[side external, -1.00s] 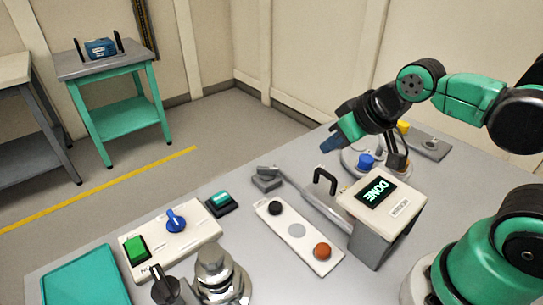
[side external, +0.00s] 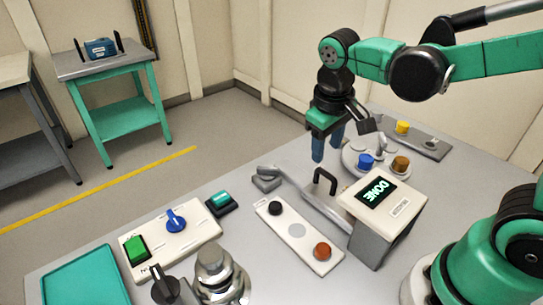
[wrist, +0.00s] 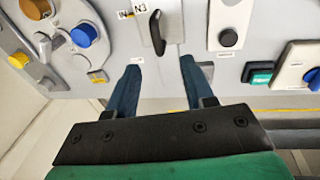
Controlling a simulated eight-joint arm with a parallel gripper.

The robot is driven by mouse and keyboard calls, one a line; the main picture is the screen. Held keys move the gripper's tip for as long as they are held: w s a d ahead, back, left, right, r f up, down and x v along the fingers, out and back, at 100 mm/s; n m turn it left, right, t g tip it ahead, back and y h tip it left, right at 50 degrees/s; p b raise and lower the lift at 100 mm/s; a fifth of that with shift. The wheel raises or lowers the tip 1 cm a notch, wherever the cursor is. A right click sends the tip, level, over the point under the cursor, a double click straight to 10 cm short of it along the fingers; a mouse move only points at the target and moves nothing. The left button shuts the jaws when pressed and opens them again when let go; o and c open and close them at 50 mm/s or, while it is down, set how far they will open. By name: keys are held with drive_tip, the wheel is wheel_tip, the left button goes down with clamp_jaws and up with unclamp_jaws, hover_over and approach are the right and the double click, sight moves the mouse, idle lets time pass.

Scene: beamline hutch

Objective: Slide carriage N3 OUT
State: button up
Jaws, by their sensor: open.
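Carriage N3's black looped handle (side external: 325,177) stands upright on the bench, behind the box with the DONE screen. In the wrist view the handle (wrist: 157,33) is at the top centre, with the labels IN and N3 (wrist: 138,7) to its left. My gripper (side external: 327,151) points down, its blue fingers apart and empty, above the handle in the side view. In the wrist view my gripper (wrist: 160,64) has its two fingertips to either side of the handle's line, apart from it. I cannot tell the exact height gap.
The DONE box (side external: 381,207) stands close to the handle. A grey rail (side external: 318,205) runs beside it. A round plate with a blue cap (side external: 366,160) and a brown cap (side external: 401,164) is to the right. A white button plate (side external: 297,231) lies in front.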

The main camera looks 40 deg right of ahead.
sight(326, 173)
drive_tip(key=shift+g, duration=0.6)
drive_tip(key=shift+w+d+f, duration=0.1)
drive_tip(key=shift+d+f, duration=0.1)
drive_tip(key=shift+f, duration=0.8)
drive_tip(key=shift+d+f, duration=0.25)
drive_tip(key=shift+f, duration=0.75)
drive_tip(key=shift+w+d+f, duration=0.1)
drive_tip(key=shift+d+f, duration=0.1)
drive_tip(key=shift+f, duration=0.8)
clamp_jaws()
